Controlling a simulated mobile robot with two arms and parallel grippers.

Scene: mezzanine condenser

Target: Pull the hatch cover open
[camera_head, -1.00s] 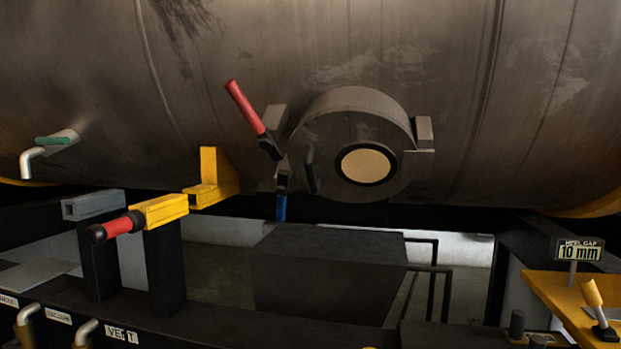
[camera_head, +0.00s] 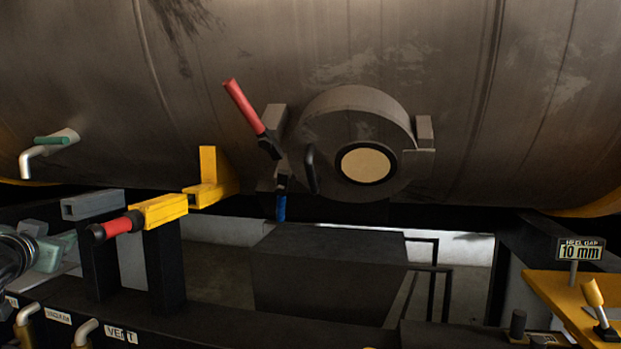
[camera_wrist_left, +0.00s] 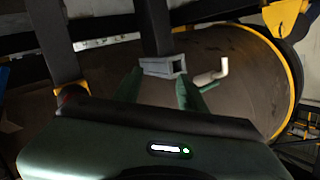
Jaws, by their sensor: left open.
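The round grey hatch cover (camera_head: 400,180) with a cream centre disc sits against the large dark tank and looks closed. Its black curved handle (camera_head: 311,170) is at the cover's left side. A red-gripped lever (camera_head: 245,107) tilts up and left beside it, and a blue-tipped lever (camera_head: 281,205) hangs down below. My left gripper (camera_head: 54,238) is at the far left, low, well away from the cover. In the left wrist view its two green fingers (camera_wrist_left: 158,90) are apart, with nothing seen held between them. My right gripper is out of view.
A grey block (camera_head: 92,205) and a yellow block (camera_head: 160,209) with a red-gripped bar stand on black posts near my left gripper. A white pipe with a green handle (camera_head: 52,141) juts from the tank. A dark box (camera_head: 328,270) lies below the hatch.

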